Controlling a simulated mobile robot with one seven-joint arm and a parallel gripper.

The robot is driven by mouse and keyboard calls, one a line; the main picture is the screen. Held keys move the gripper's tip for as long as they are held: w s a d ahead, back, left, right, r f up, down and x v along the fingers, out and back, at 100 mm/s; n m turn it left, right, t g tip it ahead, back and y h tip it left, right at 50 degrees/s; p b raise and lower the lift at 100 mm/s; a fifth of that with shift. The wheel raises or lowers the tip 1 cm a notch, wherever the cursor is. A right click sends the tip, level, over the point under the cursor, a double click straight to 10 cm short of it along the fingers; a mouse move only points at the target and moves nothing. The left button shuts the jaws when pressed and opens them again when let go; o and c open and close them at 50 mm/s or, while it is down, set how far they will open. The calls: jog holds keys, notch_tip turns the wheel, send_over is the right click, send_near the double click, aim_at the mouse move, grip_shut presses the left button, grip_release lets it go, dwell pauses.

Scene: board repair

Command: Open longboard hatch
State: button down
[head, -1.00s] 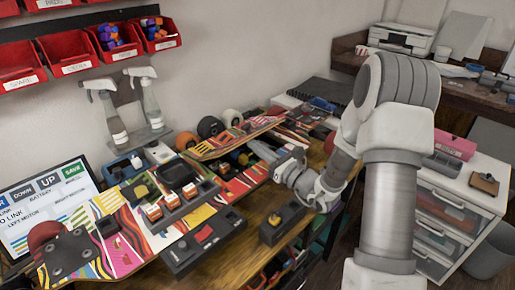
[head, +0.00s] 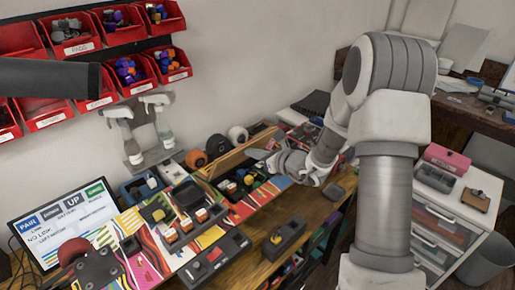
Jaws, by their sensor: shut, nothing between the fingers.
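The longboard (head: 150,250) lies on the workbench with its colourful striped underside up. Its hatch lid (head: 236,152) is tilted up along the far side, with the plain wood inner face showing. The open compartment (head: 238,186) below it shows dark, green and red parts. My gripper (head: 263,156) is at the right end of the raised lid, close to its edge. Whether it touches the lid is not clear. Its fingers are small in view; it looks shut with nothing held.
Orange, grey and white wheels (head: 237,135) stand behind the lid. Spray bottles (head: 160,122) and red bins (head: 75,45) are at the wall. A screen (head: 70,222) stands at left. A dark box (head: 284,240) sits at the front edge of the bench (head: 262,258).

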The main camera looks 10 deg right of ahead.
aim_at(240, 139)
jog(key=r+p, duration=0.1)
jog(key=p, duration=0.1)
jog(key=w+a+r+g+h+p, duration=0.1)
jog(key=p, duration=0.1)
jog(key=w+r+g+p, duration=0.1)
jog(key=shift+a+h+p, duration=0.25)
jog(key=shift+h+p, duration=0.05)
jog(key=shift+p, duration=0.1)
jog(key=w+g+p, duration=0.1)
jog(key=p, duration=0.1)
jog(key=w+a+h+p, duration=0.1)
jog(key=p, duration=0.1)
jog(key=w+a+r+g+p, duration=0.1)
jog(key=p, duration=0.1)
jog(key=shift+g+h+p, duration=0.3)
jog(key=shift+w+a+r+p, duration=0.1)
jog(key=shift+w+a+p, duration=0.4)
jog(key=shift+w+p, duration=0.2)
jog(key=shift+w+a+f+p, duration=0.1)
jog(key=shift+w+a+p, duration=0.4)
jog(key=shift+w, duration=0.35)
jog(key=shift+w+a+r+p, duration=0.1)
jog(key=shift+w+a+p, duration=0.35)
jog(key=shift+w+p, duration=0.3)
jog(key=shift+d, duration=0.1)
